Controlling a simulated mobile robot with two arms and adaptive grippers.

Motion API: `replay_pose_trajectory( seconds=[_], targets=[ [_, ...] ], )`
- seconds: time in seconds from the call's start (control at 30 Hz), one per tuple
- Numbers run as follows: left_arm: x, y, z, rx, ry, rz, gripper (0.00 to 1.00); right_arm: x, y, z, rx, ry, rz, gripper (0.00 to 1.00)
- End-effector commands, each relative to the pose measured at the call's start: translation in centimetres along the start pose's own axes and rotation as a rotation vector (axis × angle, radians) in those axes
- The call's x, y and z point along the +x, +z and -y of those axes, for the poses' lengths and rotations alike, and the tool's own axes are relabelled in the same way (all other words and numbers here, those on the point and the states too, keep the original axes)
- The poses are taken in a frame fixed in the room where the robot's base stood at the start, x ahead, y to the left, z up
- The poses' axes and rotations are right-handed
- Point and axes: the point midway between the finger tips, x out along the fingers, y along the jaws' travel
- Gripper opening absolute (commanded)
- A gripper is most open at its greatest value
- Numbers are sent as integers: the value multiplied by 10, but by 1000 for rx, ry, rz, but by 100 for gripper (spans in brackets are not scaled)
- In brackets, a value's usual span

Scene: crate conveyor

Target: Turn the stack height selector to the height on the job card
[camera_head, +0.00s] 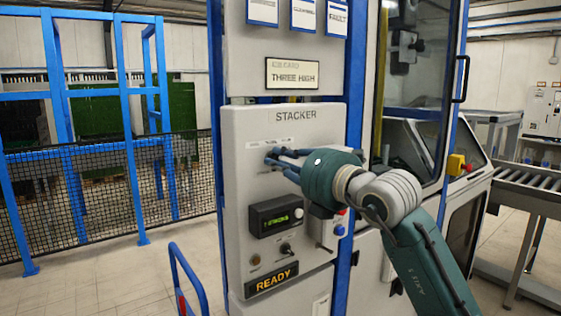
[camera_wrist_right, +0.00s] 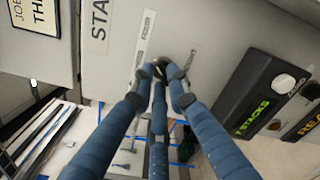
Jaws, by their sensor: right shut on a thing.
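My left gripper is not in view.
Below the selector are a green-lit counter (camera_head: 276,215), small switches and a lit READY sign (camera_head: 271,277). A lever (camera_head: 324,240) and coloured buttons are under my right wrist. A blue rail (camera_head: 186,275) stands at lower left; a roller conveyor (camera_head: 525,185) is at right.

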Motion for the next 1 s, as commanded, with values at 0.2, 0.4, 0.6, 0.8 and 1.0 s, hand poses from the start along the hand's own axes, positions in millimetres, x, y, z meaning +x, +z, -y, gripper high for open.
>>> replay_pose_trajectory(
  seconds=[0.2,0.4,0.6,0.8,1.0],
  targets=[
    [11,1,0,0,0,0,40,0,-2,2,-68,-1,0,0],
    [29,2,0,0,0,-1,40,0,-4,4,-203,0,1,0],
    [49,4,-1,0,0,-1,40,0,-4,4,-376,-1,1,0],
    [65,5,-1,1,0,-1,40,0,-4,4,-537,-1,1,0],
    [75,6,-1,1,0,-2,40,0,-4,4,-662,-2,-1,0]
  ],
)
